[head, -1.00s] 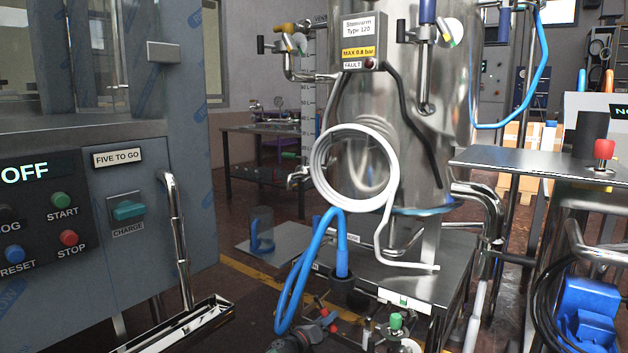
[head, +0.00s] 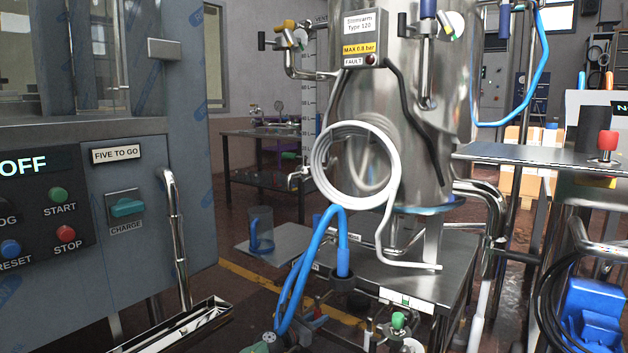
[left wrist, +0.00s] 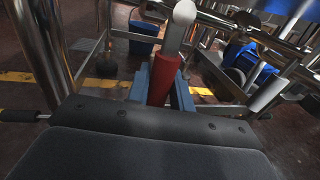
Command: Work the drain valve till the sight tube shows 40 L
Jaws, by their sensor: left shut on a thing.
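The steel tank (head: 400,110) stands in the middle of the head view. The sight tube (head: 308,105) with its litre scale runs upright at its left; I cannot read the level. Whether this lever is the drain valve's, I cannot tell. My right gripper is not in view.
A clear jug (head: 261,228) stands on a low plate left of the stand (head: 430,280). A blue hose (head: 305,262) and a white coil (head: 325,170) hang before the tank. A grey control cabinet (head: 150,250) fills the left; a steel shelf (head: 520,153) juts in at right.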

